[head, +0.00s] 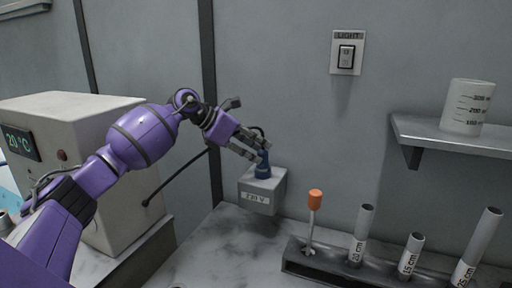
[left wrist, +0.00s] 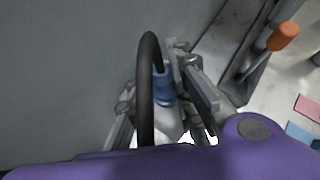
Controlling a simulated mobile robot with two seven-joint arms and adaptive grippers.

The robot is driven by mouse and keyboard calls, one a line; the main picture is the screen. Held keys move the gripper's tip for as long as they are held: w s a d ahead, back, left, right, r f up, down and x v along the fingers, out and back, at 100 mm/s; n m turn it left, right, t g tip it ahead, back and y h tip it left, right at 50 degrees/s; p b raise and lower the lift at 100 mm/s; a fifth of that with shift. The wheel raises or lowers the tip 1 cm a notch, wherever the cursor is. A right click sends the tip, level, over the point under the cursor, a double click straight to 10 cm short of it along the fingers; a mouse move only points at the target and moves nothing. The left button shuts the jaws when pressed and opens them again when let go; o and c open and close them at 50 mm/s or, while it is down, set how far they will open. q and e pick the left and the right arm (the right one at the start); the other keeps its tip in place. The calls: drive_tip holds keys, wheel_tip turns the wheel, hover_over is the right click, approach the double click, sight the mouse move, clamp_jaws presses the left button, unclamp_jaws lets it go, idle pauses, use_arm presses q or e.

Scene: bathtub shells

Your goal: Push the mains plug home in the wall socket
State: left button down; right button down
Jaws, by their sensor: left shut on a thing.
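The blue mains plug (head: 263,166) stands roughly upright on top of the grey wall socket box (head: 257,203), labelled 230 V, in the head view. Its lower end meets the box top; I cannot tell how deep it sits. My left gripper (head: 260,152) comes in from the upper left and is shut on the plug's upper part. In the left wrist view the plug (left wrist: 163,88) is between the fingers, with a black cable (left wrist: 148,75) curving over it. The socket is mostly hidden there. My right gripper is not in view.
A beige unit with a 20 °C display (head: 80,150) stands at left; the cable runs towards it. A dark rack (head: 330,268) with tubes and an orange-topped rod (head: 315,200) lies right of the socket. A light switch (head: 346,55) and a shelf (head: 450,135) are above.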

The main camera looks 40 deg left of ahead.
use_arm(q)
drive_tip(key=shift+f, duration=0.35)
drive_tip(key=shift+f, duration=0.25)
drive_tip(key=c, duration=1.4)
unclamp_jaws()
drive_tip(key=shift+c, duration=0.2)
drive_tip(key=shift+r, duration=0.1)
drive_tip(key=v, duration=0.7)
drive_tip(key=shift+s, duration=0.15)
drive_tip(key=shift+a+r, duration=0.1)
